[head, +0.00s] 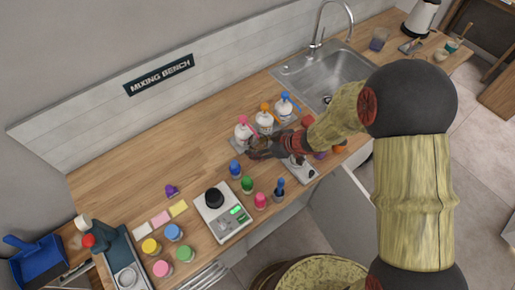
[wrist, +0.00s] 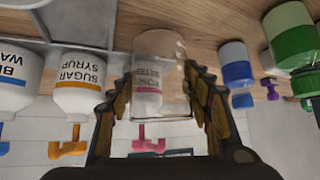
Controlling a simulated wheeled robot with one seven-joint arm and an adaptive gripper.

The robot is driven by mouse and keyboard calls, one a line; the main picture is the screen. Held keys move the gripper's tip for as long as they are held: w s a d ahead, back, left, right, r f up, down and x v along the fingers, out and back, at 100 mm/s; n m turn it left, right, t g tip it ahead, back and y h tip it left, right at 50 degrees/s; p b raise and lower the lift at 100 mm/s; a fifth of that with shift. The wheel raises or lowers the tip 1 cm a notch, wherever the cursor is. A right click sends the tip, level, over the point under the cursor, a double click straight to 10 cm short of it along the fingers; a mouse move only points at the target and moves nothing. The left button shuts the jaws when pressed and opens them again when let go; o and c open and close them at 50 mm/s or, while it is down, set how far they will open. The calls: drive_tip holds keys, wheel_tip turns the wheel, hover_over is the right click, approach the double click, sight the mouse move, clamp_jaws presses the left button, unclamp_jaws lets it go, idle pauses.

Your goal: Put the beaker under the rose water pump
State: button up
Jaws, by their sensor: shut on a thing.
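My gripper (head: 258,150) is at the front of the pump bottles, beside the pink-topped one. The wrist view is upside down and shows my gripper (wrist: 158,85) shut on a clear glass beaker (wrist: 172,55), one finger on each side. The rose water bottle (head: 242,132), white with a pink pump, stands at the left end of the row. In the wrist view its pink pump (wrist: 148,142) and label show directly behind and through the beaker. I cannot tell whether the beaker touches the counter or sits under the spout. My gripper hides the beaker in the head view.
The sugar syrup bottle (wrist: 78,85) with an orange pump and a blue-pumped bottle (head: 285,110) stand to the right in the head view. Blue (head: 235,168) and green (head: 247,185) capped bottles stand close in front. A scale (head: 222,212) is nearer. Counter left of the pumps is clear.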

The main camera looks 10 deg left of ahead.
drive_tip(key=shift+w+a+f, duration=0.1)
drive_tip(key=shift+f, duration=0.5)
drive_tip(key=shift+f+b, duration=0.2)
drive_tip(key=shift+b, duration=0.1)
drive_tip(key=o, duration=1.4)
drive_tip(key=shift+o, duration=0.2)
drive_tip(key=shift+r, duration=0.15)
drive_tip(key=shift+r, duration=0.25)
drive_tip(key=p+v, duration=0.3)
drive_tip(key=v, duration=0.8)
drive_tip(key=shift+d+r, duration=0.2)
drive_tip(key=shift+d, duration=0.1)
